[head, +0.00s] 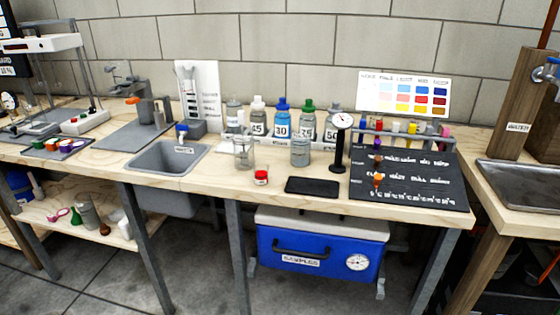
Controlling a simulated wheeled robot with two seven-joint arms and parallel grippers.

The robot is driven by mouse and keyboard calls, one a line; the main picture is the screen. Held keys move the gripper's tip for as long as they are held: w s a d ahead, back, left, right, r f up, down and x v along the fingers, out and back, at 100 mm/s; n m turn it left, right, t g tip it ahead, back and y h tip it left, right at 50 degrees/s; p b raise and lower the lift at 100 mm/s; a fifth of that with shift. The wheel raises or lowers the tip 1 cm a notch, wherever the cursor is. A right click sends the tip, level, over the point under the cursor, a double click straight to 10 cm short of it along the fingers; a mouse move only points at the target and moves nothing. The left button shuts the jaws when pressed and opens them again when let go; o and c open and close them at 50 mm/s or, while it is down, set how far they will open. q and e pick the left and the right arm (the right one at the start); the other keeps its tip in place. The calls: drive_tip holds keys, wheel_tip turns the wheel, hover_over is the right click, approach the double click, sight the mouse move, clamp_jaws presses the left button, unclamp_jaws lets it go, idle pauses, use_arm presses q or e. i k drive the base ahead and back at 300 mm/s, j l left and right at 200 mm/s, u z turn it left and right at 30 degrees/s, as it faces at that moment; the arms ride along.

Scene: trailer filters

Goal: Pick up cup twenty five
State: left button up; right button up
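Several capped bottles with number labels stand in a row at the back of the wooden bench. The green-capped bottle (307,121) has a label that looks like 25 or 35; it is too small to be sure. To its left are a blue-capped bottle (282,119) and a white-capped bottle (258,117), and to its right a grey-capped bottle (333,125). A clear jar (300,152) stands in front of the green-capped bottle, and a glass beaker (244,152) stands further left. I see no label reading cup twenty five clearly. Neither gripper shows.
A black board (410,180) lies to the right, a grey basin (166,158) to the left. A blue cooler (318,252) stands below.

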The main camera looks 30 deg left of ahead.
sight(261, 174)
drive_tip(key=j+z, duration=0.15)
drive_tip(key=j, duration=0.4)
drive_tip(key=k+j+z, duration=0.15)
drive_tip(key=j, duration=0.35)
drive_tip(key=j+z, duration=0.2)
drive_tip(key=j, duration=0.3)
drive_tip(key=k+j+z, duration=0.15)
drive_tip(key=j, duration=0.35)
